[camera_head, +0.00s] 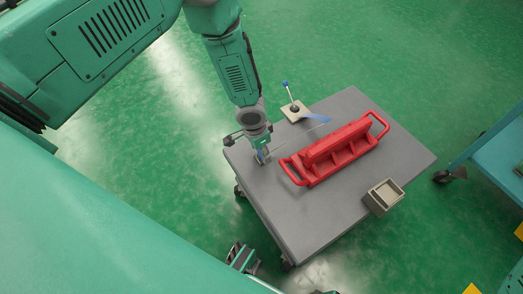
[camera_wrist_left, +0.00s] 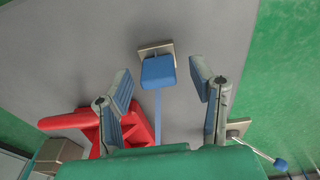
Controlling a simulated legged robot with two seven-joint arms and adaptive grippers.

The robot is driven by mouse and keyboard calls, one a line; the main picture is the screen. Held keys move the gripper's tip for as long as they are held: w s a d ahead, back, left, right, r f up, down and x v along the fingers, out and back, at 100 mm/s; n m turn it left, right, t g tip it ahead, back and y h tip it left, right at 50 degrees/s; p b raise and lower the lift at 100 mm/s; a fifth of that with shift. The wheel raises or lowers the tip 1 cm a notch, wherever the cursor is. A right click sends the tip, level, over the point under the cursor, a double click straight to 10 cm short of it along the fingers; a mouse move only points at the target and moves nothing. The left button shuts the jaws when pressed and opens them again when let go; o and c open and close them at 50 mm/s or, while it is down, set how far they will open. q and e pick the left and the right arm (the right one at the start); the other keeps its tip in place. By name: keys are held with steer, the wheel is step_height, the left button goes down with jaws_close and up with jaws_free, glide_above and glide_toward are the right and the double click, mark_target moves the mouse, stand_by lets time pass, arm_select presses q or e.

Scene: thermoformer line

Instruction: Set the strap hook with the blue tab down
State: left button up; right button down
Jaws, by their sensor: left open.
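The strap hook (camera_wrist_left: 155,47) is a small metal piece with a blue tab (camera_wrist_left: 158,71), at the upper middle of the left wrist view. It appears to rest on the grey table. My left gripper (camera_head: 262,159) is open above the table's left corner in the head view. Its two fingers stand apart on either side of the tab, with visible gaps. In the head view the gripper mostly hides the hook. Part of my right gripper (camera_head: 243,258) shows at the bottom; its jaws are unclear.
The grey table (camera_head: 310,215) stands on casters. A red ribbed tool with end handles (camera_head: 335,150) lies across it. A beige box (camera_head: 384,196) is at the right edge. A plate with a blue-knobbed lever (camera_head: 294,108) is at the back edge. The table's front is clear.

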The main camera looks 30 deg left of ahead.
mark_target(258, 160)
arm_select(q)
step_height(258, 160, up, 11)
steer(key=s+p, duration=0.1)
steer(key=p, duration=0.3)
steer(key=s+d+f+n+g+h, duration=0.1)
steer(key=s+f+n+h, duration=0.15)
steer(key=s, duration=1.25)
steer(key=s+a+r+n+y, duration=0.1)
steer(key=s+a, duration=0.1)
steer(key=s, duration=0.3)
steer(key=s+a+r+n+y, duration=0.1)
steer(key=s+a+n+y, duration=0.1)
steer(key=s, duration=0.4)
steer(key=shift+s+a+t, duration=0.15)
steer(key=shift+a+t, duration=0.15)
steer(key=shift+a, duration=0.45)
steer(key=shift+r, duration=0.15)
step_height(258, 160, up, 9)
steer(key=p, duration=0.9)
steer(key=shift+p, duration=0.35)
